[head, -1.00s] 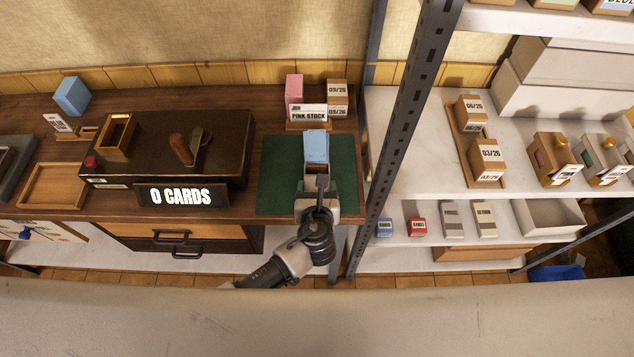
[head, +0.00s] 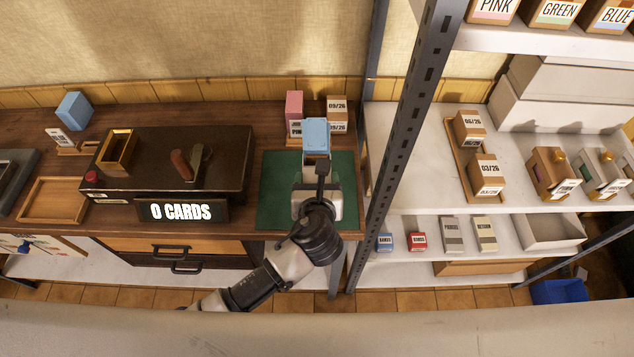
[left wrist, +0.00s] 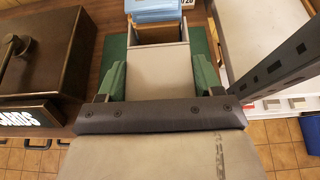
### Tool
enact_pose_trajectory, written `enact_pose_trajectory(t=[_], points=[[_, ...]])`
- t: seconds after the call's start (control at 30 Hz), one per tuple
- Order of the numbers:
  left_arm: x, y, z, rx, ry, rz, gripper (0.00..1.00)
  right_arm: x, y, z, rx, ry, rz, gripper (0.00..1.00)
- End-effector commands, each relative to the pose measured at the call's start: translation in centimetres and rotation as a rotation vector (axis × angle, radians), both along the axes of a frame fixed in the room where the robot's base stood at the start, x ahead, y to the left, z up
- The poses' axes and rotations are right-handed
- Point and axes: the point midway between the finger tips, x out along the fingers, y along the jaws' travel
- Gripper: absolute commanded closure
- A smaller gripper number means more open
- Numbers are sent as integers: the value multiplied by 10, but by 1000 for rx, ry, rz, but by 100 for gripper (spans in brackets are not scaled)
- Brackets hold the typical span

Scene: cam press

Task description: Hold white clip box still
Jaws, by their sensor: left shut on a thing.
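The white clip box (left wrist: 158,72) lies between the two fingers of my left gripper (left wrist: 158,80) in the left wrist view. Its far end is open and shows a brown inside. A blue block or stack (left wrist: 156,8) shows just beyond that end. In the head view the same blue piece (head: 315,135) stands out past my left gripper (head: 317,172), above the green mat (head: 275,190). The gripper is shut on the white box, which is mostly hidden there by the gripper. My right gripper is not in view.
A pink block (head: 294,105) and brown dated boxes (head: 337,105) stand behind the blue piece. A dark box (head: 220,165) with a "0 CARDS" sign (head: 181,211) is to the left. A metal post (head: 402,130) and white shelves (head: 420,185) rise on the right.

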Motion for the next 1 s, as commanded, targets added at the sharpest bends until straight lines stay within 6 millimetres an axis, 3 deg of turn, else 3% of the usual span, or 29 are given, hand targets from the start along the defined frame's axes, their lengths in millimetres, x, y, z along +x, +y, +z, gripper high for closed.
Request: enact_pose_trajectory(t=[0.13, 0.8, 1.0], points=[[0, 0, -4, 0, -2, 0, 58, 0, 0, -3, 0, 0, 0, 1], [0, 0, -73, 1, -2, 0, 58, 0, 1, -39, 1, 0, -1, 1], [0, -1, -84, -1, -3, -1, 58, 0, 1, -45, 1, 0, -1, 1]])
